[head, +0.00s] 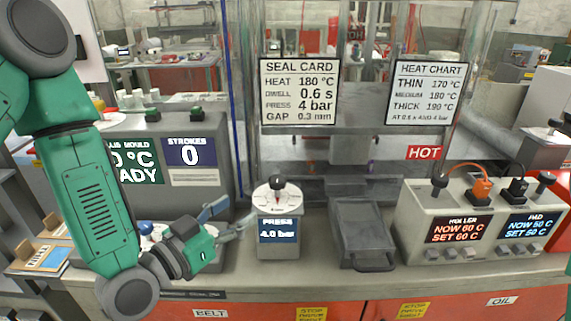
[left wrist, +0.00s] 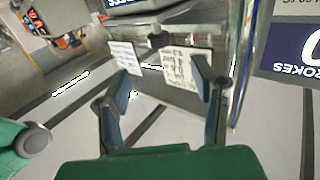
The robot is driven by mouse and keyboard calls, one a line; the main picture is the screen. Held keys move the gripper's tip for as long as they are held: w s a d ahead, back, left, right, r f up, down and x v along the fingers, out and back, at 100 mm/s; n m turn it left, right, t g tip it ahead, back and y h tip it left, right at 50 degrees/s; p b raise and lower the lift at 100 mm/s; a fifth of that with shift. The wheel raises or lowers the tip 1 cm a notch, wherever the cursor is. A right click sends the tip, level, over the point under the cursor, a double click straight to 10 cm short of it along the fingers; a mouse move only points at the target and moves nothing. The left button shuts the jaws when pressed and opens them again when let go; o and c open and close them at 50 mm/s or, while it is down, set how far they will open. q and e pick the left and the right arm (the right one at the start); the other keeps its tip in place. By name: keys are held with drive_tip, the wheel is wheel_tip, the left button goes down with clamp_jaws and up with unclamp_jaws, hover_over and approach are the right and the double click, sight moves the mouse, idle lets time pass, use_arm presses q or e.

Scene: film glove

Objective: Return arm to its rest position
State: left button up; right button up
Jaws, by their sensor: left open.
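My left arm comes in from the left of the head view, green with grey joints, and bends at a low joint near the bench front. My left gripper (head: 238,219) points right over the bench, open and empty, just left of the press dial unit (head: 278,241). In the left wrist view the two blue-padded fingers of my left gripper (left wrist: 160,88) stand wide apart with nothing between them. My right gripper does not show in either view.
A display box with STROKES 0 (head: 195,152) stands behind my left arm. A grey lidded tray (head: 362,232) and a heater control box (head: 487,228) stand to the right. A seal card (head: 299,91) and a heat chart (head: 426,92) hang behind. A HOT label (head: 424,153) marks the machine.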

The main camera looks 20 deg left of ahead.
use_arm(q)
drive_tip(key=s+a+f+g+y, duration=0.1)
drive_tip(key=s+f+g, duration=0.15)
drive_tip(key=f, duration=0.35)
drive_tip(key=s+f+n+g+y, duration=0.1)
drive_tip(key=s+f+g, duration=0.15)
drive_tip(key=f, duration=0.35)
drive_tip(key=s+a+f+g+y, duration=0.1)
drive_tip(key=s+f+g, duration=0.15)
drive_tip(key=f, duration=0.35)
drive_tip(key=s+a+f+n+g+y, duration=0.25)
drive_tip(key=s+f+g, duration=0.3)
drive_tip(key=s, duration=0.55)
drive_tip(key=s+a+f+n+g+y, duration=0.2)
drive_tip(key=s+a+f+g, duration=0.3)
drive_tip(key=s, duration=0.5)
drive_tip(key=w+d+f+m+t+b, duration=0.1)
drive_tip(key=w+d+f+t+b, duration=0.1)
drive_tip(key=f+b, duration=0.4)
drive_tip(key=shift+w+d+f+m, duration=0.2)
drive_tip(key=shift+w+d+m, duration=0.2)
drive_tip(key=shift+w, duration=0.2)
drive_tip(key=shift+h, duration=0.25)
